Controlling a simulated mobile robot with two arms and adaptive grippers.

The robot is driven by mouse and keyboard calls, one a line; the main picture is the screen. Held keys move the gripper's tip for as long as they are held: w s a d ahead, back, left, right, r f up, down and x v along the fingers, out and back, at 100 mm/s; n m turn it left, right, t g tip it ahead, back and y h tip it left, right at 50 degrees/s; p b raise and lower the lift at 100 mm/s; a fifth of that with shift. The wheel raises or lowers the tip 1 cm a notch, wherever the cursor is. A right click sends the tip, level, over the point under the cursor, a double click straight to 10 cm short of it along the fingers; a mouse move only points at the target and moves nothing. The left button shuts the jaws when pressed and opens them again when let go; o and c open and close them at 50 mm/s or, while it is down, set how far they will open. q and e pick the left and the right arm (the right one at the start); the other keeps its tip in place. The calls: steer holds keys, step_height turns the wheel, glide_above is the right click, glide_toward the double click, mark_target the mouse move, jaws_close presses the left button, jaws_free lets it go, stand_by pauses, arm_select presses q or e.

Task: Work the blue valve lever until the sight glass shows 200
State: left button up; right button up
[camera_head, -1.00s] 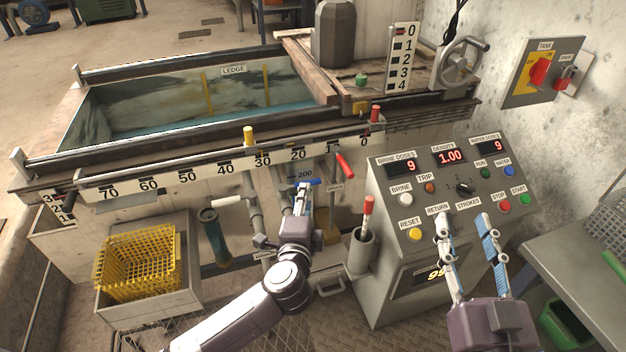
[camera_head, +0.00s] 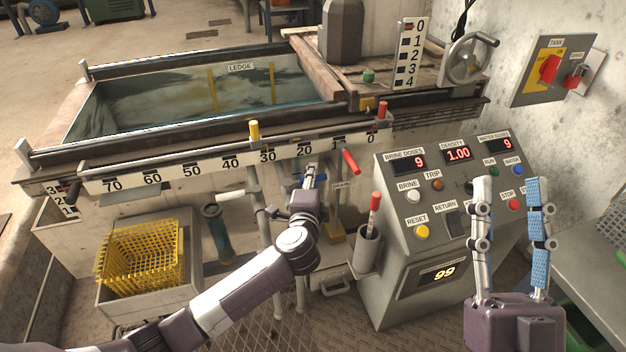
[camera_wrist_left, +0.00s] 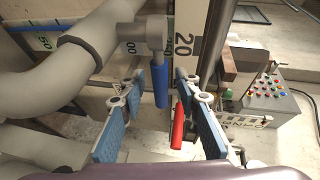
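The blue valve lever (camera_wrist_left: 160,86) hangs down from a grey valve fitting in the left wrist view. My left gripper (camera_wrist_left: 161,84) is open, with one blue-padded finger on each side of the lever; I cannot tell whether either touches it. In the head view my left gripper (camera_head: 312,175) is at the pipework below the tank's scale and hides most of the lever. My right gripper (camera_head: 511,188) is open and empty before the control panel.
A red lever (camera_head: 351,161) is right of the blue one and also shows close to my left fingers in the wrist view (camera_wrist_left: 178,127). The control panel (camera_head: 445,215) stands right, a yellow basket (camera_head: 140,254) left. A red-handled tool stands in a grey cup (camera_head: 368,245).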

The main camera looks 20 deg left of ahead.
arm_select(q)
steer(key=shift+c, duration=0.2)
jaws_close()
arm_select(e)
steer(key=shift+w, duration=0.15)
